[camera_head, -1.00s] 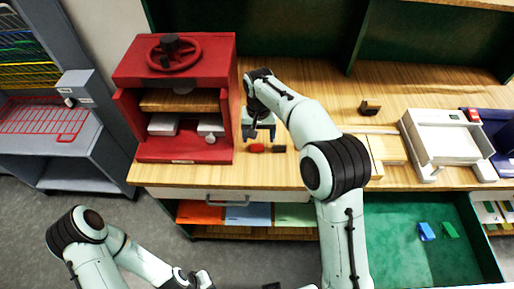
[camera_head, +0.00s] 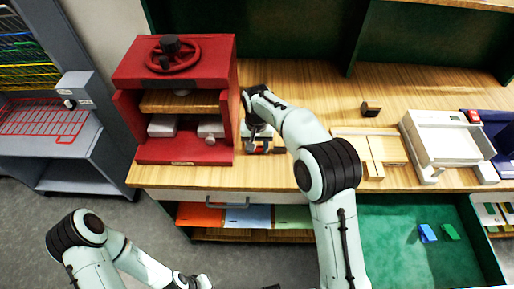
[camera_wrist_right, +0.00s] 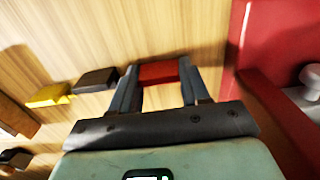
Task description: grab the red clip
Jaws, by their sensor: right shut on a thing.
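The red clip (camera_wrist_right: 160,73) lies on the wooden worktop, and in the right wrist view it fills the space between my right gripper's fingertips. My right gripper (camera_head: 259,148) is shut on it, low at the worktop just right of the red press. In the head view the fingers mostly hide the clip. My left gripper (camera_head: 198,282) shows only partly at the bottom edge of the head view, and its jaws cannot be made out.
A black clip (camera_wrist_right: 95,80) and a yellow clip (camera_wrist_right: 48,95) lie beside the red one. The red press (camera_head: 185,155) stands close on the left. A white tray (camera_head: 437,125) and an open green drawer (camera_head: 400,235) are to the right.

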